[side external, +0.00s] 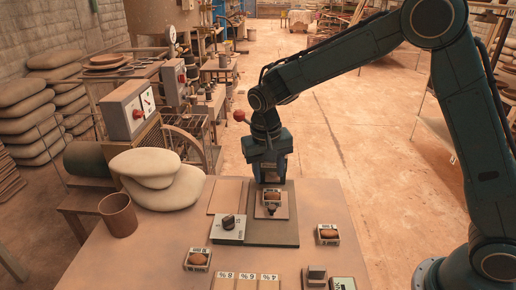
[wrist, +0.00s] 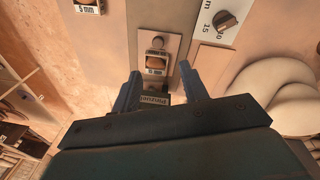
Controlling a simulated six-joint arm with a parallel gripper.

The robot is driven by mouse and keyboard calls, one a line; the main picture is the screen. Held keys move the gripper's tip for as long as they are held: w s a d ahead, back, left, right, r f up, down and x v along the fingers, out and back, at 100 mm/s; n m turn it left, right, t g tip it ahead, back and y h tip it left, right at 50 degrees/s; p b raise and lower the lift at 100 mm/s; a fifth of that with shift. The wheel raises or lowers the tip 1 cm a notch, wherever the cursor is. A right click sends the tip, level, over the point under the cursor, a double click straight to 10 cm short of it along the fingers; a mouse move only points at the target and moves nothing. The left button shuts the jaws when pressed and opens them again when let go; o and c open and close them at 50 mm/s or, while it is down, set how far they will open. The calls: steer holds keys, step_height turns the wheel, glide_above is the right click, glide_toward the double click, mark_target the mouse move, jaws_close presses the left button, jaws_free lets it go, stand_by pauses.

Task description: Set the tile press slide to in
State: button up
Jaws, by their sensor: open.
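The tile press (side external: 272,236) is a flat grey-brown base on the table. On it lies a paler slide plate (side external: 264,212) carrying a small box with a brown oval piece (side external: 272,196). My gripper (side external: 270,178) points down over the far end of the press. In the wrist view my gripper (wrist: 160,76) is open, its fingers on either side of the slide's near end and a partly hidden label (wrist: 155,99). Contact cannot be told.
A dial box (side external: 228,229) stands left of the press. Similar small boxes sit at left (side external: 197,260) and right (side external: 328,234). Percent-marked strips (side external: 246,283) lie at the front edge. Stacked sacks (side external: 155,180) and a brown cup (side external: 118,214) stand at far left.

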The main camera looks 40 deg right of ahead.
mark_target(272, 206)
steer(key=a+m+h, duration=0.1)
steer(key=m, duration=0.2)
steer(key=s+a+m+t, duration=0.1)
steer(key=m, duration=0.1)
steer(key=a+m+h, duration=0.1)
steer(key=m, duration=0.2)
steer(key=shift+s+a+f+m+h, duration=0.1)
steer(key=shift+s+m+h, duration=0.2)
steer(key=shift+s, duration=0.1)
steer(key=x, duration=1.4)
steer(key=shift+w, duration=0.2)
jaws_close()
